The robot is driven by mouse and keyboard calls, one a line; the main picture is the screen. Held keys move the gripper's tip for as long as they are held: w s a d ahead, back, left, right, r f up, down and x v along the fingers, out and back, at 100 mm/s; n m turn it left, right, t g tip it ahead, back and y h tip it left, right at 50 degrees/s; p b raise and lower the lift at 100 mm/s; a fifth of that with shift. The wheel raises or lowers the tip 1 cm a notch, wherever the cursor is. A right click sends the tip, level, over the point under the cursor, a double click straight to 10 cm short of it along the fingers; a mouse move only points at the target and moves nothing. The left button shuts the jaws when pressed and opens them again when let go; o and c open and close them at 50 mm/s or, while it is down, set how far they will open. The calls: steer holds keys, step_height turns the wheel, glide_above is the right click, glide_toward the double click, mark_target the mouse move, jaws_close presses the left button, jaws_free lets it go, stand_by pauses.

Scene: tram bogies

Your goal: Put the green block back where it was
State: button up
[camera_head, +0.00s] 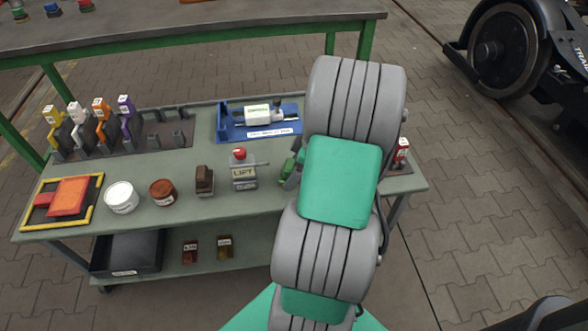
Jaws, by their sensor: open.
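A small green piece (288,168) shows at the left edge of my arm, on the right half of the green-grey workbench (215,209). My arm hides most of it. I cannot tell whether it is the green block or whether it touches the bench. My gripper is not visible; my thick grey and green arm rises through the right middle of the view and covers that part of the bench. No other green block shows clearly on the bench.
A grey LIFT box (244,178) with a red knob, a brown block (204,181), a brown tin (162,192), a white tub (121,197) and a yellow-edged tray (35,218) line the front. A tool rack (70,153) and blue fixture (226,125) stand behind.

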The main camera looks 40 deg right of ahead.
steer(key=p+v, duration=0.3)
steer(key=v, duration=0.9)
steer(key=w+a+r+m+g+h, duration=0.1)
steer(key=w+a, duration=0.1)
steer(key=a, duration=0.6)
steer(key=w+a+r+m, duration=0.2)
steer(key=a, duration=0.7)
steer(key=s+a+m+h, duration=0.1)
steer(key=s+a+m, duration=0.2)
steer(key=a, duration=1)
steer(key=s, duration=0.2)
steer(key=shift+s+m+h, duration=0.25)
steer(key=shift+m+h, duration=0.05)
steer(key=shift+a+r, duration=0.15)
steer(key=shift+r, duration=0.1)
steer(key=w+p+v, duration=0.2)
steer(key=p+v, duration=0.8)
steer(key=v, duration=0.1)
steer(key=w+r+p+v, duration=0.1)
steer(key=w+p+v, duration=0.2)
steer(key=p+v, duration=0.7)
steer(key=shift+w+r, duration=0.4)
steer(key=shift+r, duration=0.35)
